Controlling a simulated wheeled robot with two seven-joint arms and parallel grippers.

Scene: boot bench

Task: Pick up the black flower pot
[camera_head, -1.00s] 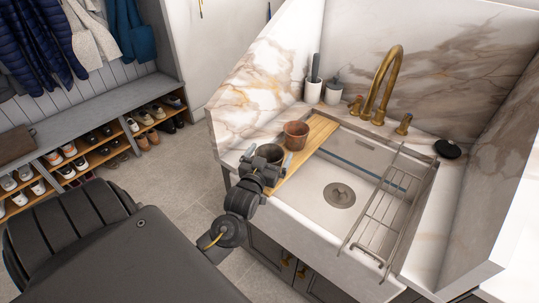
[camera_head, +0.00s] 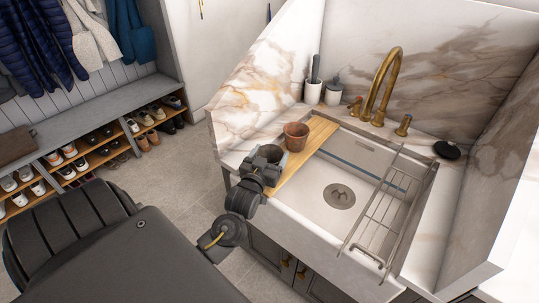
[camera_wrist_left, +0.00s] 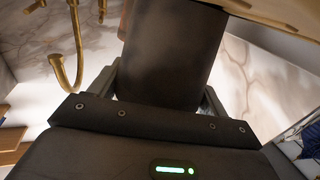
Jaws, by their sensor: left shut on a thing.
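The black flower pot (camera_head: 270,152) is at the front left of the sink, near the end of the wooden board; my gripper partly hides it in the head view. In the left wrist view the pot (camera_wrist_left: 174,50) is a dark, smooth cylinder filling the space between the fingers. My left gripper (camera_head: 266,163) is shut on the pot, with a finger on each side. I cannot tell whether the pot's base touches the surface below. My right gripper is not in view.
A terracotta pot (camera_head: 296,136) stands just behind the black pot, on the wooden board (camera_head: 318,133). The sink (camera_head: 335,170) has a wire rack (camera_head: 385,205) at its right.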

